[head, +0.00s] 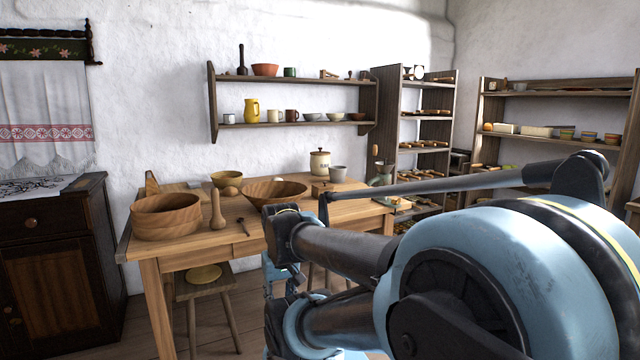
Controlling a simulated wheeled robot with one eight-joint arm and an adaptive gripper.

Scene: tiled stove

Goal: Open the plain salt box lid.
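I cannot tell for certain which thing is the plain salt box. A small light wooden box (318,187) stands toward the back right of the wooden table, partly hidden by my arm; its lid state is too small to make out. Another wooden piece (151,184) with a pointed top rises behind the large bowl at the table's left end, mostly hidden. A lidded cream jar (320,163) with dark lettering stands at the back of the table. My arm fills the lower right of the head view; I cannot make out my gripper's fingers.
The wooden table (283,213) holds a large wooden bowl (165,216), a wider bowl (274,192), a pestle (217,211) and a grey mug (338,173). A stool (205,287) stands below. A wall shelf (300,122) hangs above; a dark cabinet (60,250) stands left.

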